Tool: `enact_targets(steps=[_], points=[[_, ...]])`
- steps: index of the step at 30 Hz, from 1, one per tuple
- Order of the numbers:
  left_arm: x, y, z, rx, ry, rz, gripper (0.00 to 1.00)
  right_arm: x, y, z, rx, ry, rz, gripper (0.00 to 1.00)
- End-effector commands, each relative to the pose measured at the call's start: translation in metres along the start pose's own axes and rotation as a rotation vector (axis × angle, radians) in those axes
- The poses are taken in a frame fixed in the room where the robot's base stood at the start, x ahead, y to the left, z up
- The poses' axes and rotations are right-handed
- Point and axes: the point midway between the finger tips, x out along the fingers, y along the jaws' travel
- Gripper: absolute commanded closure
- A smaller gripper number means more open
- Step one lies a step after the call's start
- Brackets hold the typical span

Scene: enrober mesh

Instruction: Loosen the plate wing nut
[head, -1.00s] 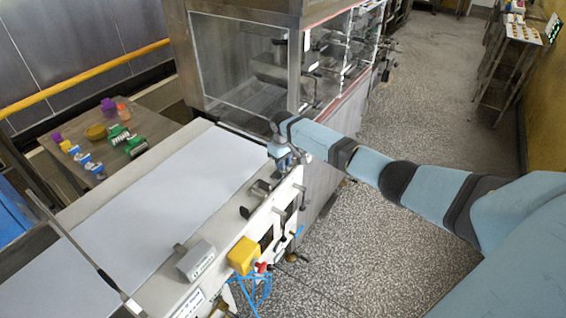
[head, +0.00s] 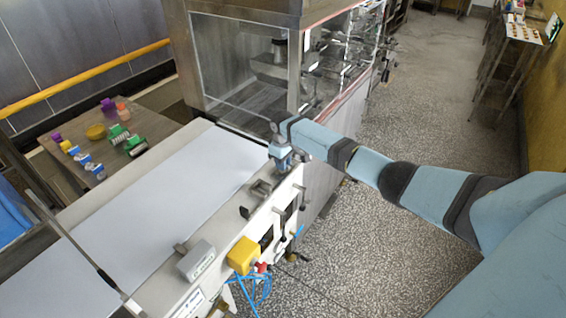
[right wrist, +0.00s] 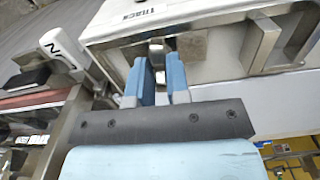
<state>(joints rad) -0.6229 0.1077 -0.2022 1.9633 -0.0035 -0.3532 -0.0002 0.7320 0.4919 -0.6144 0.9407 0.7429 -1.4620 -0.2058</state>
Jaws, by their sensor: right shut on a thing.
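My right gripper (head: 281,160) is at the far end of the white conveyor's right side rail, beside the enclosed machine, pointing down. In the right wrist view its two blue fingers (right wrist: 159,72) are shut on a small metal piece, the plate wing nut (right wrist: 157,47), at the edge of a white housing (right wrist: 190,20) with dark lettering. The fingers hide part of the nut, and its wings are not clear. In the head view the gripper hides the nut. My left gripper is not in view.
A metal bracket (right wrist: 262,45) stands just right of the fingers. The glass-walled machine (head: 245,60) stands behind the conveyor (head: 150,200).

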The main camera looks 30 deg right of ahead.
Motion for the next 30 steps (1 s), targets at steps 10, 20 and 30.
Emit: enact_targets(steps=[10,20,30], points=[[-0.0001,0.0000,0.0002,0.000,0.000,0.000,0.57,0.0001,-0.0003,-0.0002,-0.028,0.000,0.000,1.00],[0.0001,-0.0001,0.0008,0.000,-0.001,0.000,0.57,0.0001,-0.0003,-0.0002,-0.046,0.001,0.000,1.00],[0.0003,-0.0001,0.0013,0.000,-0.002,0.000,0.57,0.0000,-0.0003,-0.0002,-0.057,0.001,0.000,1.00]])
